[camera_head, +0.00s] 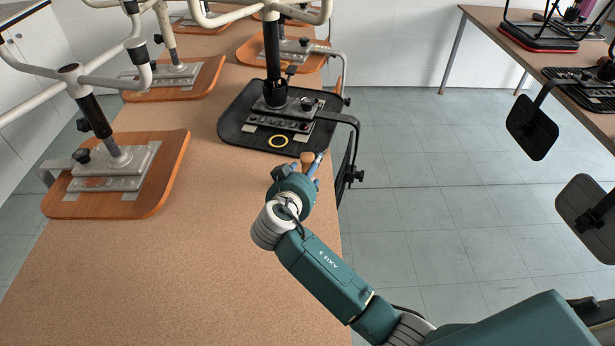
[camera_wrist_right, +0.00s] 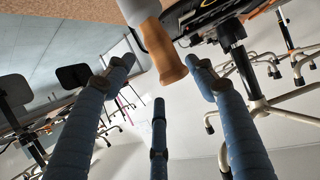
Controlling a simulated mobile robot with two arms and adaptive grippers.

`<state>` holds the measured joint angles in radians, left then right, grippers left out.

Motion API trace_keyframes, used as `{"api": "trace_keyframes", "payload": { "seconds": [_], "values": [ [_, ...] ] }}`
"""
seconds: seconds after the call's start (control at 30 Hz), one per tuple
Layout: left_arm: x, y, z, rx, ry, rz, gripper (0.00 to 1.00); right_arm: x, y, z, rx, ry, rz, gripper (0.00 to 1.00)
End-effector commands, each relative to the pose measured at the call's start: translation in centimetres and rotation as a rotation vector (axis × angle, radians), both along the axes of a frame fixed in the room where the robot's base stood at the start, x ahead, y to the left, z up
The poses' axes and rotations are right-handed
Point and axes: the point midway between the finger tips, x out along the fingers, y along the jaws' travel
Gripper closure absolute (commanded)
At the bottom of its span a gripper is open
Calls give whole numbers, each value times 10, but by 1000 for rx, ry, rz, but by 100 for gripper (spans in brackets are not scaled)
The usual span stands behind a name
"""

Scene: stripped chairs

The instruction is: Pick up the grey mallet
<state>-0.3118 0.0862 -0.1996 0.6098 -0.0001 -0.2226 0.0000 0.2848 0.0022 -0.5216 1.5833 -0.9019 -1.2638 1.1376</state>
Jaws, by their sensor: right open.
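The grey mallet shows at the top of the right wrist view as a grey part (camera_wrist_right: 139,10) cut by the frame edge and a light-brown wooden part (camera_wrist_right: 168,55). In the head view only a small brown piece (camera_head: 307,157) of it shows just beyond my right gripper (camera_head: 312,168), which hides the rest. In the wrist view the blue fingers of my right gripper (camera_wrist_right: 160,75) are spread apart, with the wooden part in the gap between them. I cannot tell whether any finger touches it. My left gripper is in neither view.
A wooden seat board (camera_head: 165,165) with a chair frame is at left. The near tabletop (camera_head: 180,290) is clear. Its right edge is close by my right arm.

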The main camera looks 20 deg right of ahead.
Motion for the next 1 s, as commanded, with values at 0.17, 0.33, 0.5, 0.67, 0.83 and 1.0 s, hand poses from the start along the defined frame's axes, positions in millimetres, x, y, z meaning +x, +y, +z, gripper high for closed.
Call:
{"api": "trace_keyframes", "payload": {
  "seconds": [0.17,0.33,0.5,0.67,0.83,1.0],
  "values": [
    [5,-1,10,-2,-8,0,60,16,-7,-6,-5,2,-1,44],
    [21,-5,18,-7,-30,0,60,35,-15,-18,-4,2,0,44],
    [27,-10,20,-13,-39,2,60,43,-20,-24,-1,0,0,44],
    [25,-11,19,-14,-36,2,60,43,-19,-24,0,1,1,44],
    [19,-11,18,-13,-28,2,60,43,-19,-24,0,1,1,72],
    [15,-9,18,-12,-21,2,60,43,-19,-24,0,1,0,100]
  ]
}}
